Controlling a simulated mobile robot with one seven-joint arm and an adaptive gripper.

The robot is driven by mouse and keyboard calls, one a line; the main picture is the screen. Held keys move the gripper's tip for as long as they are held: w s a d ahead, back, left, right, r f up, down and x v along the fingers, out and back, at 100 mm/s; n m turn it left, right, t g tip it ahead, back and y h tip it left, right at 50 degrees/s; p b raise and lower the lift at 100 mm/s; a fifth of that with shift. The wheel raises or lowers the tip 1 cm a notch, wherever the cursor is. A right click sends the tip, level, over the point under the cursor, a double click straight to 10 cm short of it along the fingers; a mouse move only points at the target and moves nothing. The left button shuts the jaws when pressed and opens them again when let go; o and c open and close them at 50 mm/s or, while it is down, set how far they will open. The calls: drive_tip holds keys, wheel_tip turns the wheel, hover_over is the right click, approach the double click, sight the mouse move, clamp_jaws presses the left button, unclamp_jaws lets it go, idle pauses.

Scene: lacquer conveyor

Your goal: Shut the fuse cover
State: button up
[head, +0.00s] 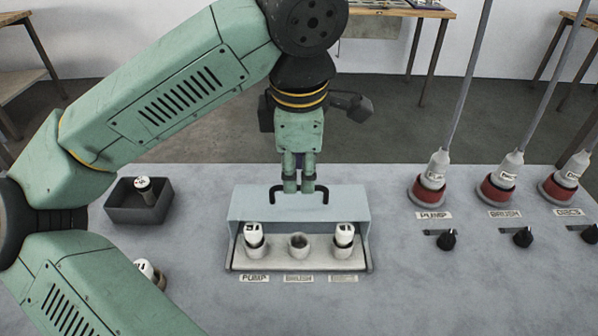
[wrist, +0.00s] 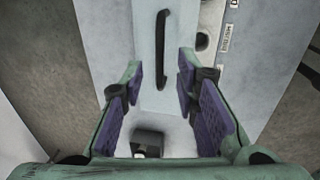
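The fuse cover (head: 260,205) is a pale blue-grey panel with a black bar handle (head: 325,196). It stands open at the back of the fuse box (head: 365,258), leaving the sockets exposed. White fuses stand in the left socket (head: 254,238) and right socket (head: 343,236); the middle socket (head: 299,246) is empty. My gripper (head: 299,187) is over the handle, fingers pointing down. In the wrist view the fingers are spread apart, and the cover (wrist: 130,30) and handle (wrist: 161,50) lie between and beyond the tips. Whether a finger touches the handle cannot be told.
A dark tray (head: 125,211) holding a fuse (head: 143,185) is at the left. Another fuse (head: 146,268) is partly hidden by my arm. Red-based plugs (head: 430,188) with cables and black knobs (head: 446,239) line the right. The bench (head: 390,300) is clear in front.

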sight(299, 207)
drive_tip(key=shift+w+f, duration=0.15)
drive_tip(key=shift+f, duration=0.55)
drive_tip(key=shift+w+f, duration=0.1)
drive_tip(key=shift+f, duration=0.6)
drive_tip(key=shift+c, duration=0.3)
clamp_jaws()
